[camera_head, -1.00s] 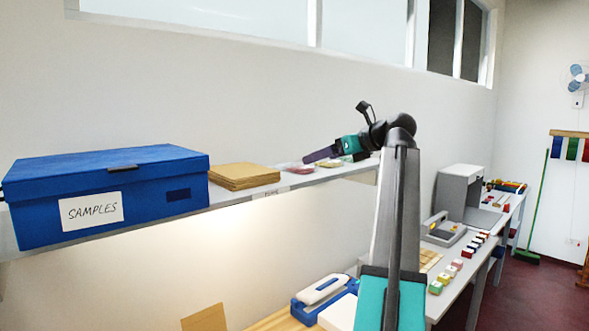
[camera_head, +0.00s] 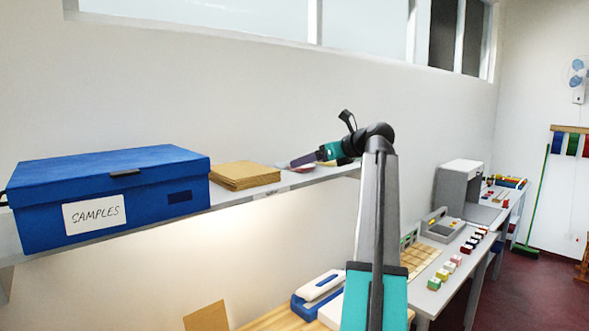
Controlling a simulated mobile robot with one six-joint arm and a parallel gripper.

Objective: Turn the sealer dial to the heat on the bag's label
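A blue and white device (camera_head: 320,291), which looks like the sealer, stands on the wooden worktop at the bottom. No dial can be made out on it. A brown paper piece (camera_head: 206,316), perhaps the bag, shows at the bottom edge, left of the device; no label can be read on it. My gripper (camera_head: 296,162), with purple fingers, is at shelf height, above and apart from the device. It is seen from behind and small, so its opening cannot be told. My arm hides part of the worktop to the right of the device.
A blue SAMPLES box (camera_head: 110,197) and a brown stack (camera_head: 243,175) stand on the wall shelf (camera_head: 200,215), close to my gripper. On the right, a long grey counter (camera_head: 428,304) holds several coloured blocks, a grey device (camera_head: 442,229) and a grey cabinet (camera_head: 460,190).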

